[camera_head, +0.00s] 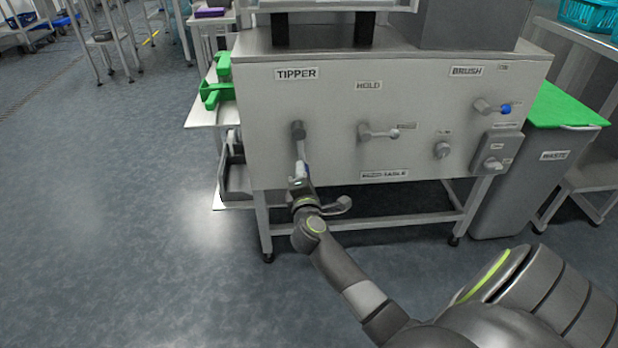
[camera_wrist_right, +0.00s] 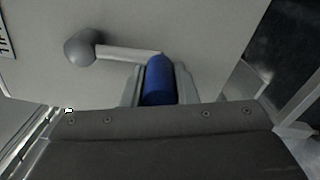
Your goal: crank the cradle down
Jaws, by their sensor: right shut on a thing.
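The tipper crank (camera_head: 299,143) sits on the front of the grey machine, below the TIPPER label (camera_head: 296,73). Its arm hangs down from the hub, and its blue grip lies between my fingers. In the right wrist view the crank's hub and arm (camera_wrist_right: 125,52) run to the blue grip (camera_wrist_right: 159,82). My right gripper (camera_head: 301,172) is shut on that blue grip; the fingers (camera_wrist_right: 157,88) stand on both sides of it. The cradle is not clearly identifiable in these views. My left gripper is not in view.
A HOLD lever (camera_head: 378,134) and a blue-tipped BRUSH crank (camera_head: 492,107) sit to the right on the same panel. Green parts (camera_head: 215,92) stick out at the machine's left side. A grey waste bin (camera_head: 520,185) with a green lid stands at right. The floor at left is clear.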

